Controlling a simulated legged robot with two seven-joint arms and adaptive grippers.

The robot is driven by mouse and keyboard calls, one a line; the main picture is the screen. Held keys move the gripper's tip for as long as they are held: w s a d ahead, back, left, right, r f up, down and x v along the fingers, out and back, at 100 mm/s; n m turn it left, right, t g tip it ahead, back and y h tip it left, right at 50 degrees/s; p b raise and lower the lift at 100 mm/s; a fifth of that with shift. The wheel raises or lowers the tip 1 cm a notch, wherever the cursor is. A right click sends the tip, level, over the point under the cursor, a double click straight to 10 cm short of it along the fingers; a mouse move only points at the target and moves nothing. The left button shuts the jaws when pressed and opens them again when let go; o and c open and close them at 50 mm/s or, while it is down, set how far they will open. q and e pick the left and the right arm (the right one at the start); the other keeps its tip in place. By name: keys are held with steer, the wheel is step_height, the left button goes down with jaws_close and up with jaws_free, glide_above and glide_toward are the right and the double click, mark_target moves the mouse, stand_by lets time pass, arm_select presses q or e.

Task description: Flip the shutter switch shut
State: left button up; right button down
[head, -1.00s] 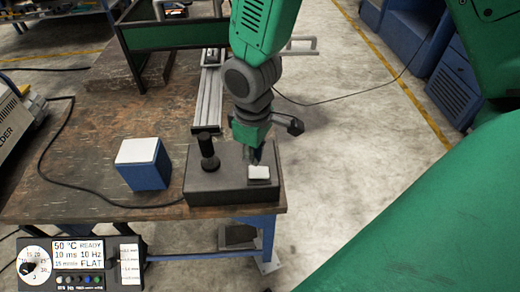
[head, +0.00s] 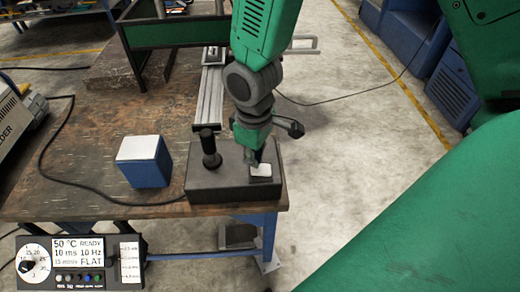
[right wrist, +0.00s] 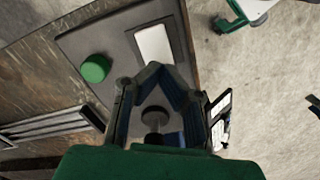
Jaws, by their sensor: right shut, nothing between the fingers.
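A dark grey box (head: 215,188) sits at the table's near right corner. It bears a black upright post (head: 208,150) on the left and a white plate (head: 261,170) on the right. My right gripper (head: 252,162) points down over the box, its tips close beside the white plate. In the right wrist view its fingers (right wrist: 165,72) meet at the tips, with nothing gripped. A dark round knob (right wrist: 155,116) shows through the gap behind the tips. A green round cap (right wrist: 95,68) and the white plate (right wrist: 154,44) lie beyond. I cannot tell which part is the shutter switch.
A blue block with a white top (head: 143,165) stands left of the box. A panel with a dial and display (head: 78,262) is at the lower left. A metal rail (head: 210,92) lies behind the box. A black cable (head: 95,188) crosses the table.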

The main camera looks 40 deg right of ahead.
steer(key=shift+f, duration=0.15)
steer(key=shift+d+f, duration=0.35)
steer(key=shift+f, duration=0.05)
steer(key=shift+a+f+b, duration=0.25)
steer(key=shift+a+b, duration=0.05)
steer(key=shift+b, duration=0.1)
steer(key=shift+d+f, duration=0.15)
steer(key=shift+f, duration=0.15)
steer(key=shift+r, duration=0.15)
step_height(320, 180, up, 7)
steer(key=p, duration=0.7)
stand_by(0.4)
